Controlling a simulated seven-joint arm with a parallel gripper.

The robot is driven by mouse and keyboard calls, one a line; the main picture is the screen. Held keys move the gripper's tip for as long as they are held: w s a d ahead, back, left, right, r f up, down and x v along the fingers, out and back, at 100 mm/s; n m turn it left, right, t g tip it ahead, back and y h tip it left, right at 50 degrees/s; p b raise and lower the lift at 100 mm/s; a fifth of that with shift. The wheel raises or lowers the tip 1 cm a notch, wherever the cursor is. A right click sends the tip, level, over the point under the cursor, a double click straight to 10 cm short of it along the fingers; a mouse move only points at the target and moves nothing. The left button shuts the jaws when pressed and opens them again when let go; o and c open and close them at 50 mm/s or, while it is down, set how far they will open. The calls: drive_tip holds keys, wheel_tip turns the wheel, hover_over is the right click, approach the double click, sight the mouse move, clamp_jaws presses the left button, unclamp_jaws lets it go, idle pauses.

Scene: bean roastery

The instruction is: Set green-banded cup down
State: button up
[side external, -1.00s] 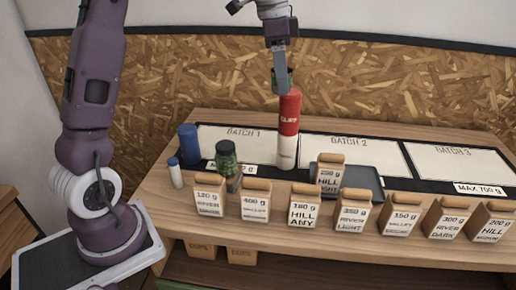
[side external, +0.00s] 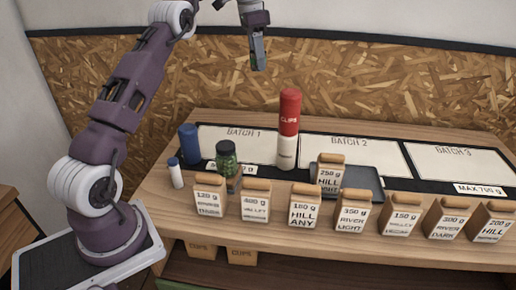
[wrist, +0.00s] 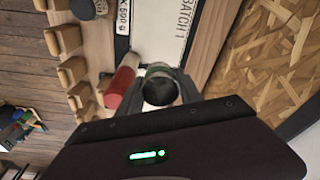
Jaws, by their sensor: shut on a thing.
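The green-banded cup (wrist: 159,70) is between my fingers in the wrist view, with its dark round opening facing the camera. My gripper (side external: 258,66) is shut on it, in the air above the back of the bench in the side view. There the near finger hides most of the cup, and only a thin green-grey edge shows. The cup's exact tilt is hard to tell.
A tall red and white clips cylinder (side external: 288,125) stands on the bench beside the batch 1 panel (side external: 240,140). A green jar (side external: 226,158), a blue cylinder (side external: 188,143) and a tray (side external: 362,180) stand nearby. Several labelled bags line the front. The batch 2 panel (side external: 350,150) looks mostly clear.

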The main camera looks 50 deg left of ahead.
sight(260, 147)
wheel_tip(260, 147, down, 27)
drive_tip(key=shift+d+f, duration=0.1)
drive_tip(key=shift+f, duration=0.1)
drive_tip(key=o, duration=1.3)
drive_tip(key=shift+f, duration=0.1)
